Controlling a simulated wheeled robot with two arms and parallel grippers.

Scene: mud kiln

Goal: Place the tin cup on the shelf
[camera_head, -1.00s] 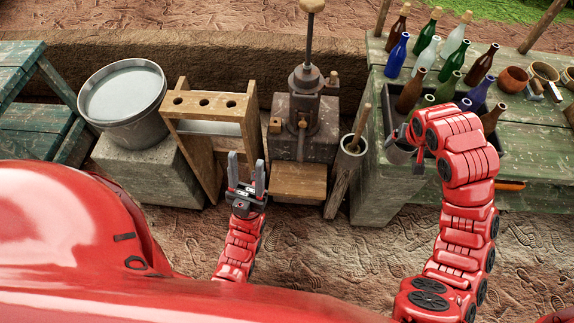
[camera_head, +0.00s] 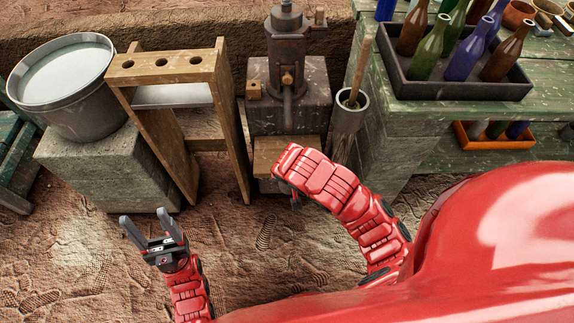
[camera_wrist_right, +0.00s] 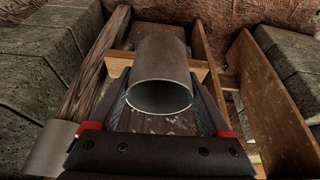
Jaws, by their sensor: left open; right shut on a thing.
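The tin cup (camera_wrist_right: 162,72) is a plain grey metal cylinder in the right wrist view, its round open mouth facing the camera. My right gripper (camera_wrist_right: 163,100) is shut on it, with a finger on each side. In the head view my right arm bends over in front of the iron press, hiding the cup and most of that gripper. My left gripper (camera_head: 150,222) is open and empty, low over the ground in front of the stone block. A wooden stand (camera_head: 165,63) with three holes in its top has a grey board (camera_head: 172,95) below; I cannot tell whether this is the shelf.
A grey metal tub (camera_head: 62,108) sits on a stone block (camera_head: 105,170). The iron press (camera_head: 292,50) and a grey tube (camera_head: 350,108) with a wooden handle stand right of the wooden stand. A green table (camera_head: 410,122) bears a bottle tray (camera_head: 455,92). Bare ground lies in front.

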